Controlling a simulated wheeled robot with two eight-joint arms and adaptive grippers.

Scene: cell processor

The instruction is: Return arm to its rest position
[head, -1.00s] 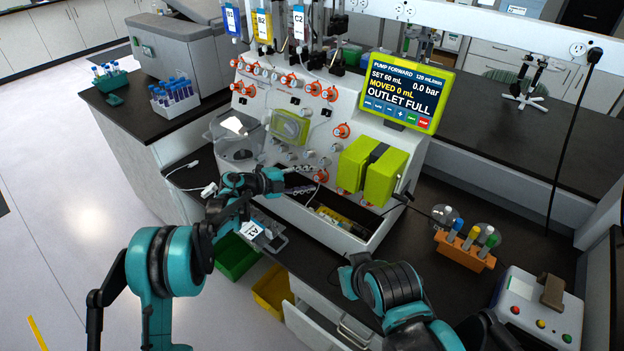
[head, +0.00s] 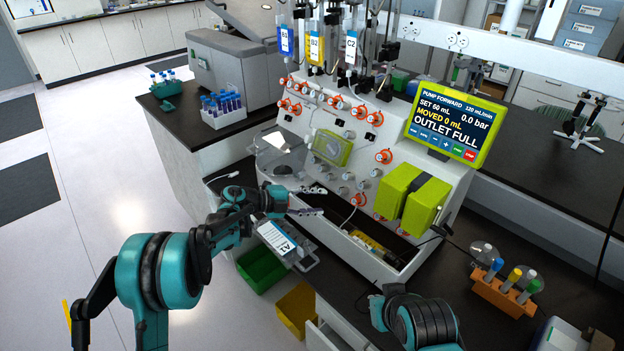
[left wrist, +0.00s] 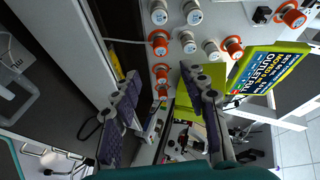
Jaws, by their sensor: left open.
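My left arm comes in from the left of the head view, bent, with its teal and black links in front of the bench. My left gripper (head: 318,201) is open and empty, with its fingers apart in front of the white cell processor (head: 345,120). In the left wrist view the two dark finger pads (left wrist: 162,105) stand apart with nothing between them. The processor's knobs and green pump block lie beyond them. Part of my right arm (head: 418,318) shows at the bottom of the head view; its gripper is out of view.
Green (head: 262,270) and yellow (head: 297,308) bins stand below. An orange tube rack (head: 500,295) sits at right. The floor (head: 100,230) at left is clear.

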